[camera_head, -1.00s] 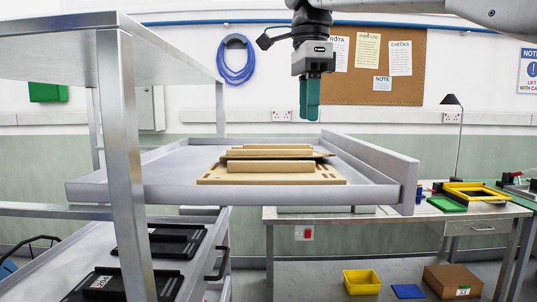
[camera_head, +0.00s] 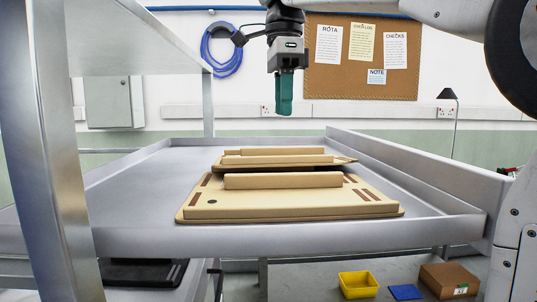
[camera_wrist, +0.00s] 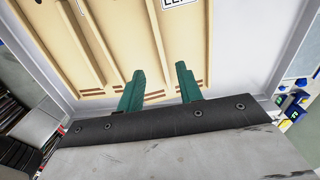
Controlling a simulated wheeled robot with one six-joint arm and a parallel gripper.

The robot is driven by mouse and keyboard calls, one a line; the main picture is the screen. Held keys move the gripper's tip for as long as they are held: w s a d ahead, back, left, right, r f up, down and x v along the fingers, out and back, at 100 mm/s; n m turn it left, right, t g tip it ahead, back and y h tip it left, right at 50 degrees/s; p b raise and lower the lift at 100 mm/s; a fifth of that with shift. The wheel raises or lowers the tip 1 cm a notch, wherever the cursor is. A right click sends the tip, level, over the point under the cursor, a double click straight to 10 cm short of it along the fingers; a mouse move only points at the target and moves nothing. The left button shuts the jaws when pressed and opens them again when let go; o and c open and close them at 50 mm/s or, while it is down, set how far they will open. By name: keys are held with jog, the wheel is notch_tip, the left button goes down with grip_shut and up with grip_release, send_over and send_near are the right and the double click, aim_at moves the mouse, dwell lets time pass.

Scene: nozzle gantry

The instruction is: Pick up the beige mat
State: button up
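A beige mat (camera_head: 290,205) with a raised bar along its top and dark marks at its corners lies flat at the front of the grey tray shelf (camera_head: 150,185). A second beige piece (camera_head: 275,159) with a similar bar lies behind it, and its right end looks tilted. My gripper (camera_head: 284,108) hangs above the tray, pointing down, apart from the mats. In the wrist view, the teal fingers (camera_wrist: 160,68) are spread with nothing between them. Ribbed beige surfaces (camera_wrist: 115,40) show beyond the fingertips, with part of a white label (camera_wrist: 178,3).
The tray has a raised rim (camera_head: 300,237) and a higher right wall (camera_head: 420,180). A metal post (camera_head: 45,150) stands at the left. A yellow bin (camera_head: 358,285) and a cardboard box (camera_head: 449,279) sit low at the right. The tray's left part is clear.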

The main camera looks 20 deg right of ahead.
aim_at(283, 154)
jog(key=shift+w+f, duration=0.15)
jog(key=shift+w, duration=0.2)
jog(key=f, duration=0.7)
jog(key=shift+s+a+f, duration=0.1)
jog(key=shift+s+f, duration=0.15)
grip_shut()
